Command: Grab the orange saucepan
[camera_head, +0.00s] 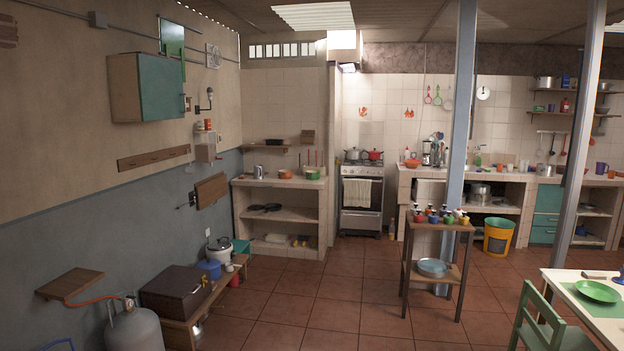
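No object is plainly an orange saucepan at this distance. A small orange-brown pot-like thing (285,174) sits on the tiled counter (250,183) at the back left. An orange-red bowl or pan (412,162) sits on the long tiled counter (480,177) at the back right. A red pot (375,155) stands on the stove (361,200), beside a grey pot (353,154). I cannot tell which of these is the saucepan. Neither of my grippers is in view.
A small wooden table with several bottles (437,226) and a grey column (461,130) stand mid-right. A green chair (548,325) and white table (557,283) fill the lower right. A gas cylinder (135,330) and low bench (205,315) line the left. Red floor tiles (330,290) are clear between.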

